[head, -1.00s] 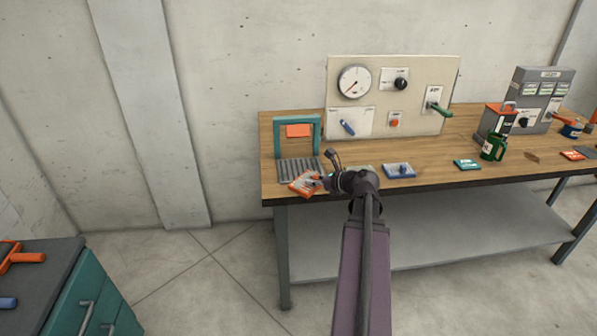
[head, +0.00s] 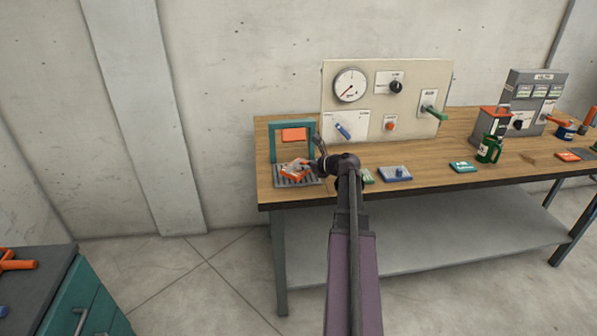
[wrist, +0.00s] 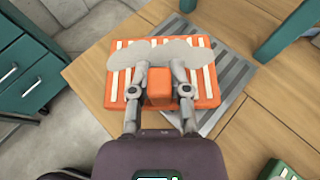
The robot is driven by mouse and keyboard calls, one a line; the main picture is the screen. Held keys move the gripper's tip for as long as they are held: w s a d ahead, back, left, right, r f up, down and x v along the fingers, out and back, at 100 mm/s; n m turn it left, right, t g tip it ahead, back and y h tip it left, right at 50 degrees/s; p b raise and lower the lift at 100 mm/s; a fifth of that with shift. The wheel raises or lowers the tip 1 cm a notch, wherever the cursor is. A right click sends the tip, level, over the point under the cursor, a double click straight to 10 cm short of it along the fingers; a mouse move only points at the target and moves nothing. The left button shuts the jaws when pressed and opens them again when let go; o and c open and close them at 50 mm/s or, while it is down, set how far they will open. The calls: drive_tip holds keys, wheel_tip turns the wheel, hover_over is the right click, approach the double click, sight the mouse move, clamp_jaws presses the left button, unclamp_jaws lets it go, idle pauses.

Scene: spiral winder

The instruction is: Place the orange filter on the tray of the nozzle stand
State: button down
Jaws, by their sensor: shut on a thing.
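The orange filter (wrist: 204,86) is a flat orange block with pale stripes and a raised orange grip tab (wrist: 159,88). My gripper (wrist: 159,75) is shut on that tab in the wrist view. In the head view the filter (head: 292,171) is at the nozzle stand, over the ribbed grey tray (head: 310,181). The tray (wrist: 238,72) shows past the filter's right side in the wrist view, turned relative to it. I cannot tell whether the filter touches the tray. The teal nozzle stand (head: 274,143) rises behind the tray. My gripper (head: 301,166) is small in the head view.
The wooden bench (head: 263,195) ends close in front and left of the tray. A gauge panel (head: 360,110) stands to the right behind. A blue-grey block (head: 395,174) and a green piece (head: 368,177) lie right of my arm. A teal drawer cabinet (head: 85,300) stands lower left.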

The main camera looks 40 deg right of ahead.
sight(295, 160)
drive_tip(key=w+d, duration=0.2)
drive_tip(key=w, duration=0.1)
drive_tip(key=shift+w+f, duration=0.2)
drive_tip(key=shift+w, duration=0.1)
drive_tip(key=shift+f, duration=0.1)
drive_tip(key=shift+f+b, duration=1.7)
drive_tip(key=shift+b, duration=0.25)
drive_tip(key=shift+f, duration=0.2)
drive_tip(key=c, duration=0.6)
unclamp_jaws()
drive_tip(key=shift+r, duration=0.25)
